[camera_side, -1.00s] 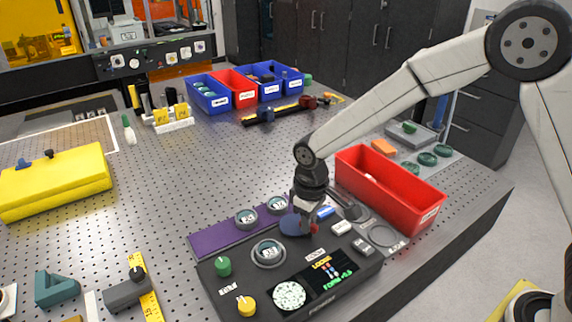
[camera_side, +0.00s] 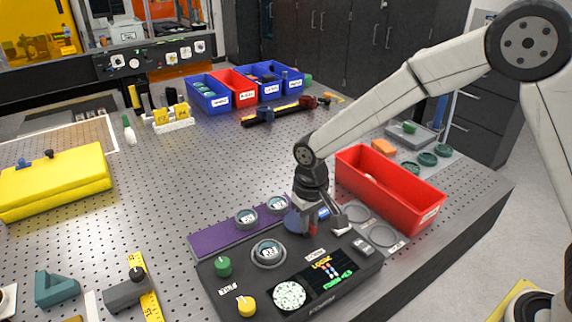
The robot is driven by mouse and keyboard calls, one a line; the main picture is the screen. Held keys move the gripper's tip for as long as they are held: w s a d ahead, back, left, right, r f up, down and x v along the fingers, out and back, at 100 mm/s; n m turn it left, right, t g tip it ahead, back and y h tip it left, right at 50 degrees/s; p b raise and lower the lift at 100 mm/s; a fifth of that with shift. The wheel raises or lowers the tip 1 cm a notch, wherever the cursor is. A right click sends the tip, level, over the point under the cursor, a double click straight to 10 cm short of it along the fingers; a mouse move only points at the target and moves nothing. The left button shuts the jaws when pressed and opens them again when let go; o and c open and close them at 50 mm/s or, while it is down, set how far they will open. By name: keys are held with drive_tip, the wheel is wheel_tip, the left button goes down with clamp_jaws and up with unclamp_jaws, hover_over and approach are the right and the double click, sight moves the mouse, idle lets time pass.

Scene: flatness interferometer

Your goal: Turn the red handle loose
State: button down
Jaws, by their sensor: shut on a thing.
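The dark instrument panel (camera_side: 228,262) lies on the perforated table at the front middle. My gripper (camera_side: 317,222) points down at its back part, just right of a blue round piece (camera_side: 294,222). A small bit of the red handle (camera_side: 313,229) shows between and below my fingers. My gripper is shut on this handle, and the fingers hide most of it. One grey finger reaches out to the right.
A green knob (camera_side: 223,266) and a yellow knob (camera_side: 246,306) stand at the panel's left. A lit screen (camera_side: 331,275) is at its front. A long red bin (camera_side: 408,200) stands close behind on the right. Round dials (camera_side: 268,253) sit left of my gripper.

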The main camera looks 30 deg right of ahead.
drive_tip(key=c, duration=0.6)
unclamp_jaws()
drive_tip(key=shift+r, duration=0.2)
drive_tip(key=shift+r, duration=3.8)
drive_tip(key=s+d+f+t, duration=0.1)
drive_tip(key=s+d, duration=0.3)
drive_tip(key=s+d+f, duration=0.2)
drive_tip(key=s+d, duration=0.3)
drive_tip(key=s+d+f+t, duration=0.1)
drive_tip(key=s+d, duration=0.4)
drive_tip(key=shift+s+f+t, duration=0.2)
drive_tip(key=shift+f+t, duration=0.1)
drive_tip(key=shift+f, duration=0.05)
